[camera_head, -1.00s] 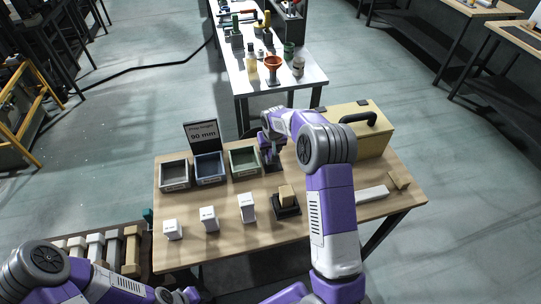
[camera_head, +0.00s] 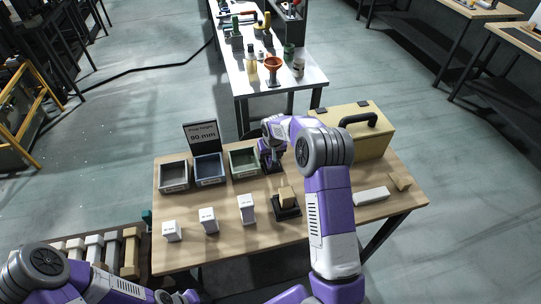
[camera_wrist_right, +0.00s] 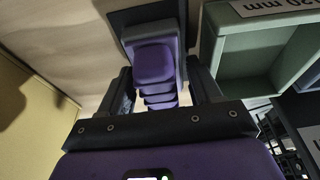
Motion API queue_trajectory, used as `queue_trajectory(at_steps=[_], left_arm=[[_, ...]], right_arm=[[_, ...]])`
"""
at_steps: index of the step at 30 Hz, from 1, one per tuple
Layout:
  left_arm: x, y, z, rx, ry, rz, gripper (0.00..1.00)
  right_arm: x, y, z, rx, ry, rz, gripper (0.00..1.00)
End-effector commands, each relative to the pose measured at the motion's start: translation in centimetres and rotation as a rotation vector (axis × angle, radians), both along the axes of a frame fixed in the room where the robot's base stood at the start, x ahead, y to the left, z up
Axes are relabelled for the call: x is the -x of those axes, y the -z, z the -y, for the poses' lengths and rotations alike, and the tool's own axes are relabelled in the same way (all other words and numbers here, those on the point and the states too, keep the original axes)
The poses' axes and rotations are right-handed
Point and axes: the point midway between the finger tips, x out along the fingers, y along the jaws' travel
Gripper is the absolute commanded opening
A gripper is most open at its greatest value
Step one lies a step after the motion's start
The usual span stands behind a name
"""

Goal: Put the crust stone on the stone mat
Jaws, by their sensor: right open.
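A grey block with a ridged purple grip (camera_wrist_right: 155,63), apparently the crust stone, stands between my right fingers in the right wrist view. It is upright on a dark flat square, apparently the stone mat (camera_wrist_right: 118,19), which shows under the gripper in the head view (camera_head: 279,169). My right gripper (camera_wrist_right: 162,98) is open, one finger on each side of the purple grip. In the head view the right gripper (camera_head: 271,160) is low over the table beside the green bin, and hides most of the stone. My left gripper (camera_head: 178,297) is at the bottom edge, too small to read.
Grey (camera_head: 173,187), blue (camera_head: 209,181) and green (camera_head: 244,173) bins stand left of the right gripper. A tan block (camera_head: 286,195) sits on a black base (camera_head: 288,212) in front. A beige toolbox (camera_head: 372,143) is close on the right. White blocks line the front.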

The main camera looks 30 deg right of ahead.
Motion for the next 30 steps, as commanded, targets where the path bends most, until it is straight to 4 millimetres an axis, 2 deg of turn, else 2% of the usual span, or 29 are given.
queue_trajectory(at_steps=[12,16,22,30], left_arm=[[0.0,-1.8,0.0,0.000,0.000,0.000,0.43],[0.0,-2.1,0.0,0.000,0.000,0.000,0.43],[0.0,-2.3,0.0,0.000,0.000,0.000,0.43],[0.0,-2.3,0.0,0.000,0.000,0.000,0.43]], right_arm=[[2.0,-8.1,-0.5,0.000,0.001,0.004,0.64],[2.6,-10.1,-0.7,0.000,0.000,0.002,0.64],[3.1,-11.6,-0.7,0.000,0.001,0.001,0.64],[3.1,-11.7,-0.7,0.000,0.000,0.000,0.64]])
